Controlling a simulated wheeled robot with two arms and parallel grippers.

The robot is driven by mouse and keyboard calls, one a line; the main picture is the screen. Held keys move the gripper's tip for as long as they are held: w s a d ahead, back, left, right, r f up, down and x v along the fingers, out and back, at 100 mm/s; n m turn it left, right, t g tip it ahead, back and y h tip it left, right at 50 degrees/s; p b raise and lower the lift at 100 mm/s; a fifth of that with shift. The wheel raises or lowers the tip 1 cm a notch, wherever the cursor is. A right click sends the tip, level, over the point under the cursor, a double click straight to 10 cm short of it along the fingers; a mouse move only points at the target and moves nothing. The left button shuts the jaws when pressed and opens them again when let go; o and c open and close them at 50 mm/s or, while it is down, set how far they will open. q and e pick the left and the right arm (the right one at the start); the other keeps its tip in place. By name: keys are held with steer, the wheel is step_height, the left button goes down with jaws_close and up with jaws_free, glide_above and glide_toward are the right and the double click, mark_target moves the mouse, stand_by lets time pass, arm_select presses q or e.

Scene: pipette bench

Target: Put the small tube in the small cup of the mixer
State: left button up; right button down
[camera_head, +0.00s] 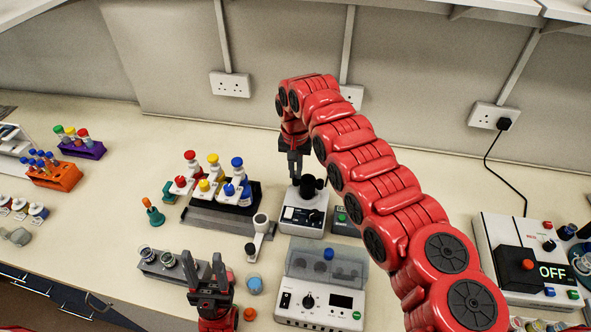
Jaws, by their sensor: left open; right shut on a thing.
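The mixer (303,217) is a small white box with a dark front panel, standing mid-bench. Its black cup (312,184) is on top. My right gripper (295,176) points down just above and left of the cup, shut. The small tube is in its jaws, but I cannot make it out behind the dark fingers, nor tell whether it touches the cup. My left gripper (218,268) is open and empty at the front, pointing away from me, in front of a grey block with round wells (169,262).
A lidded centrifuge-like device (321,300) stands in front. Orange (54,176) and purple (84,151) tube racks are far left. A machine reading OFF (520,268) is right. My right arm covers the centre right.

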steer(key=shift+f, duration=0.2)
steer(key=c, duration=0.9)
jaws_free()
steer(key=shift+r, duration=0.1)
step_height(320, 180, up, 8)
steer(key=shift+r+p, duration=0.25)
steer(key=shift+p, duration=0.35)
step_height(320, 180, up, 9)
steer(key=p, duration=0.4)
steer(key=shift+p, duration=0.4)
